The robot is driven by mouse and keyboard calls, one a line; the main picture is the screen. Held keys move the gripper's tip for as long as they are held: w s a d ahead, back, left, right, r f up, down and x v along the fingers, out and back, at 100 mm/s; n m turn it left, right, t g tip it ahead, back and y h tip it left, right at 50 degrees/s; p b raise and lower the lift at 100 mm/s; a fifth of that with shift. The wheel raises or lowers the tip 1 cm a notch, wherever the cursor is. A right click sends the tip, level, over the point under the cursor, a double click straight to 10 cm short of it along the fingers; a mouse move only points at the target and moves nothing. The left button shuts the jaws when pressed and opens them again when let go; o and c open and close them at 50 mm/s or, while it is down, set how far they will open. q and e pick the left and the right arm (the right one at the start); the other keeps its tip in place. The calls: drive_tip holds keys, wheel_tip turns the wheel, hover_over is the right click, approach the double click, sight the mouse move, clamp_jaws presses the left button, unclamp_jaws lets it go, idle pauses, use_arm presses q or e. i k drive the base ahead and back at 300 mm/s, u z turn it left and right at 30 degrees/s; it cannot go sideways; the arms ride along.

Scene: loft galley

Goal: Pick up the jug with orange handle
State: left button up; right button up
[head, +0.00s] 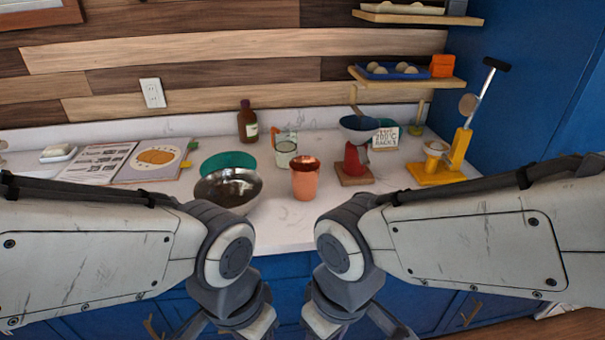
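The jug (286,152) stands upright on the white counter near the back wall, in the middle of the head view. It looks pale and clear, with orange at its upper part and handle. A copper cup stands just in front of it to the right. My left gripper (232,326) and my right gripper (340,326) are low at the bottom edge, in front of the counter and well apart from the jug. Their fingertips are cut off by the frame, so their opening cannot be seen.
The copper cup (305,180), a metal bowl (228,190) and a teal dish (226,160) stand near the jug. A brown bottle (248,122) is behind left. A red scale (354,163) with a bowl and a yellow press (456,158) are right. The front counter middle is clear.

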sight(285, 140)
drive_tip(key=z, duration=0.1)
drive_tip(key=i, duration=1.15)
drive_tip(key=u, duration=0.25)
